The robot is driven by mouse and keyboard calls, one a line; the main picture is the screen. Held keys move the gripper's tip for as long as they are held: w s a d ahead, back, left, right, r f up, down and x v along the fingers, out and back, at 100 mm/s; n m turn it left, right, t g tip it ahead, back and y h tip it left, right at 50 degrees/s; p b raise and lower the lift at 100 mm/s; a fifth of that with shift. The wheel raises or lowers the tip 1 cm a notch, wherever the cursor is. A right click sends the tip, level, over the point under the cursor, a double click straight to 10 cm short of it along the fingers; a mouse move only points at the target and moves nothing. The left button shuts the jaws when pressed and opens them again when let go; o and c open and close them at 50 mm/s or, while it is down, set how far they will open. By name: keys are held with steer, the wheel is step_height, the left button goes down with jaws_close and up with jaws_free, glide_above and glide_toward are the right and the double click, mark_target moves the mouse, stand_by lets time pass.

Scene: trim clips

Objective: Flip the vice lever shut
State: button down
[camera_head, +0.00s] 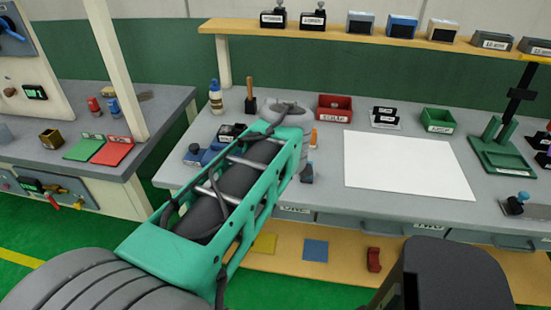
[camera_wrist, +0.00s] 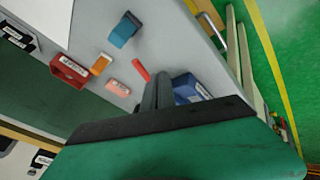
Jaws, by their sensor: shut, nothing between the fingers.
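In the wrist view my gripper (camera_wrist: 157,82) is shut and empty, its dark fingers side by side over the grey bench. A blue block with a white label (camera_wrist: 188,88), apparently the vice, sits just right of the fingers and is partly hidden by my gripper. A thin red bar (camera_wrist: 141,70), possibly the lever, lies just left of the fingertips; I cannot tell whether they touch or whether it joins the blue block. In the head view a blue vice-like thing (camera_head: 205,154) stands left of my green arm, partly covered by it. My fingers are hidden there.
A red bin (camera_head: 334,107) and an orange item (camera_head: 313,139) stand right of my arm. A blue-grey piece (camera_head: 307,173) sits near the bench's front edge. A white sheet (camera_head: 408,165) covers the bench middle. A shelf (camera_head: 350,37) runs along the back.

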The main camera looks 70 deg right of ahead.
steer(key=v, duration=0.7)
steer(key=shift+s+d, duration=0.1)
